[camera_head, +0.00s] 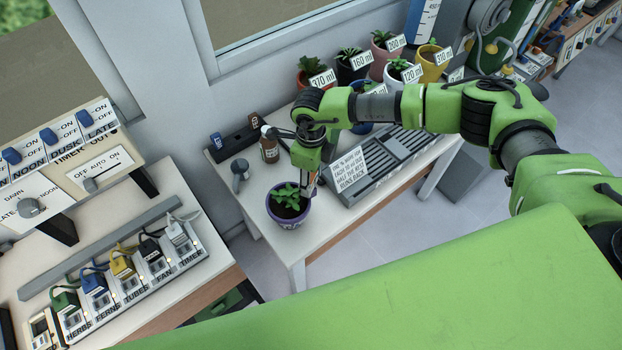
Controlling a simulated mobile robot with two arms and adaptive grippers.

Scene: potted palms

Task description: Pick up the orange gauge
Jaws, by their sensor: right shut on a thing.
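My right arm (440,108) comes in from the right, and its gripper (309,178) points down over the white table. The gripper is shut on a narrow upright thing, which I take to be the orange gauge (311,187); only a small pale and orange sliver of it shows below the fingers. It is right beside a purple pot (287,221) with a small green plant (288,197). Whether the gauge's lower end is in the soil or clear of it, I cannot tell. My left gripper is not in view.
A grey slatted tray (388,172) with a written card (353,172) lies right of the gripper. A brown bottle (269,149) and a dark rack (235,142) stand behind left. Several labelled pots line the back. A panel of labelled plugs (130,280) is at left.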

